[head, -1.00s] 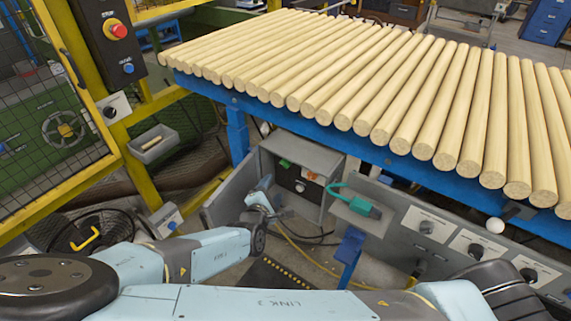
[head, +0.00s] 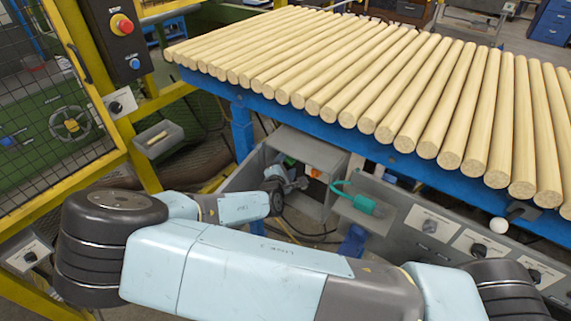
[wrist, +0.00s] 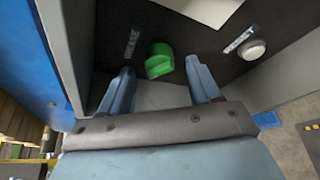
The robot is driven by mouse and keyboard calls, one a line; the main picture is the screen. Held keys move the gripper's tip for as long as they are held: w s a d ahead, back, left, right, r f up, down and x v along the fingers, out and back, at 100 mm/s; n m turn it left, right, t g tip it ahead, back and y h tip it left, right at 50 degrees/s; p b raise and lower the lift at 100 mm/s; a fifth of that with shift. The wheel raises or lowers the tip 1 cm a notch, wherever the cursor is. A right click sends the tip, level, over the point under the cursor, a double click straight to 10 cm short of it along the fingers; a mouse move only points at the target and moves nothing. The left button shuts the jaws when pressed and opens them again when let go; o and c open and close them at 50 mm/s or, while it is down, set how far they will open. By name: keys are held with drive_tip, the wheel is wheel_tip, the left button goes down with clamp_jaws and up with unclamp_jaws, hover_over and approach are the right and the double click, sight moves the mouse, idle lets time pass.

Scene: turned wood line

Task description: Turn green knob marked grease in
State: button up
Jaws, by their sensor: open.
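The green knob (wrist: 159,60) sits on a dark panel in the wrist view, beside a small label (wrist: 132,42) that appears to read grease. My gripper (wrist: 160,73) is open, with its two pale blue fingers on either side of the knob's near end. The knob lies between and just beyond the fingertips; I cannot tell whether they touch it. In the head view my gripper (head: 298,183) reaches into the open grey box (head: 328,158) under the blue table and largely hides the knob.
Grey box walls stand close on both sides. A teal-green handled thing (head: 357,201) is right of the box. Wooden rods (head: 400,90) cover the blue table above.

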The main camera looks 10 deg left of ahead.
drive_tip(key=shift+w+f, duration=0.15)
drive_tip(key=shift+w, duration=0.55)
drive_tip(key=c, duration=1)
drive_tip(key=shift+a, duration=0.1)
drive_tip(key=shift+c, duration=0.2)
